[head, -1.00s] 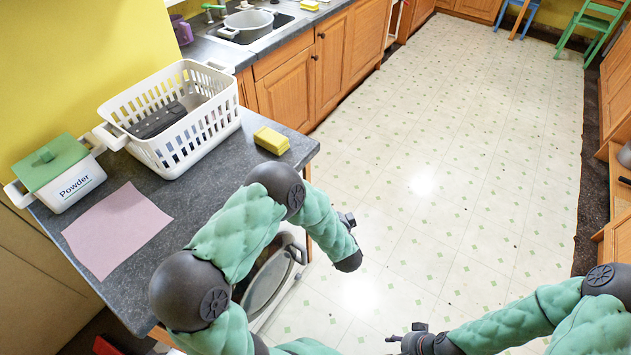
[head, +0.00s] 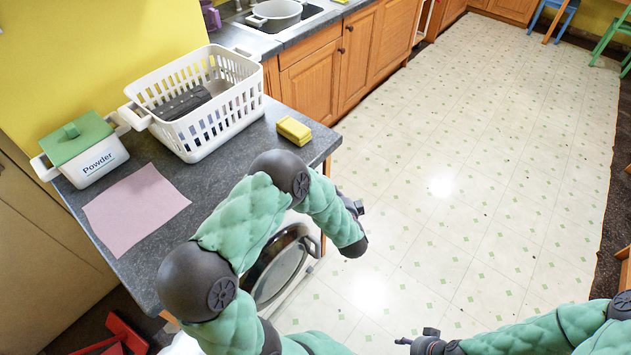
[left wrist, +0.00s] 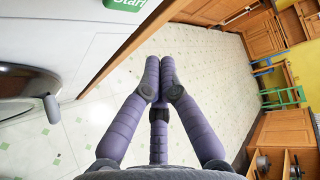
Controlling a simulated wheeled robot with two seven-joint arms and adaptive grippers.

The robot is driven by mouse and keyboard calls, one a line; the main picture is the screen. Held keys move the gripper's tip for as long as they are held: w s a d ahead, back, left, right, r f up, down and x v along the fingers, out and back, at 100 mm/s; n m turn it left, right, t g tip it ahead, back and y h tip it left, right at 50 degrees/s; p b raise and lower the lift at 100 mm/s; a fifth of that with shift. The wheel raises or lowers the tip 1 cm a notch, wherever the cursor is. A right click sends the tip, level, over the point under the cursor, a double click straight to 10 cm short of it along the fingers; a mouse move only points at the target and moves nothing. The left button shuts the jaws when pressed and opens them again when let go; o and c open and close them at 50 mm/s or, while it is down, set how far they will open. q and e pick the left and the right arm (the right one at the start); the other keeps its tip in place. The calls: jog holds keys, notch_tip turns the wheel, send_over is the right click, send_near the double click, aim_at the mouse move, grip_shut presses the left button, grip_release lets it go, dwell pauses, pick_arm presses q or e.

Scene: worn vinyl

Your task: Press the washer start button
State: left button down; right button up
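The green start button (left wrist: 125,4), with white "Start" lettering, is cut by the top edge of the left wrist view, on the washer's white front (left wrist: 75,40). The washer's round door (left wrist: 25,85) is at the left there. In the head view the door (head: 281,262) shows below the counter, partly behind my left arm; the button is not visible there. My left gripper (left wrist: 160,62) has its purple fingers together at the tips, with nothing between them, apart from the button and below it in the picture. My right gripper (head: 404,341) is low in the head view, over floor; its opening is unclear.
The dark counter (head: 235,165) holds a white basket (head: 215,135), a powder box (head: 90,160), a pink sheet (head: 135,210) and a yellow sponge (head: 293,130). A red object (head: 125,335) is at lower left. The tiled floor (head: 470,200) to the right is clear.

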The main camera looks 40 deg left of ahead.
pick_arm(q)
jog(key=shift+w+a, duration=0.15)
jog(key=shift+a, duration=2.15)
jog(key=shift+a, duration=0.2)
jog(key=shift+a, duration=0.2)
